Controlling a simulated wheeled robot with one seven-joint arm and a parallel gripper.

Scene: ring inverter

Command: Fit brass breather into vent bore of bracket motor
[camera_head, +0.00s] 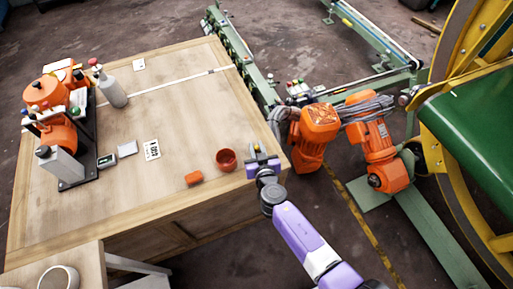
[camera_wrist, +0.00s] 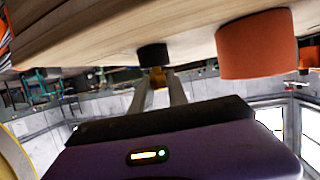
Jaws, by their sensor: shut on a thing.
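My gripper (camera_head: 263,160) is low at the front right corner of the wooden table. In the wrist view its two fingers (camera_wrist: 158,92) are shut on a small brass piece, the brass breather (camera_wrist: 158,77). Only a little brass shows between the fingertips. A black round piece (camera_wrist: 154,55) sits directly at the breather, against the table surface; I cannot tell whether they are joined. I cannot tell which is the bracket motor, and no vent bore is clear.
A reddish-orange cup (camera_head: 226,159) stands just left of my gripper and shows large in the wrist view (camera_wrist: 258,45). Orange equipment and bottles crowd the table's left side. A green conveyor frame (camera_head: 242,60) runs along the table's right edge.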

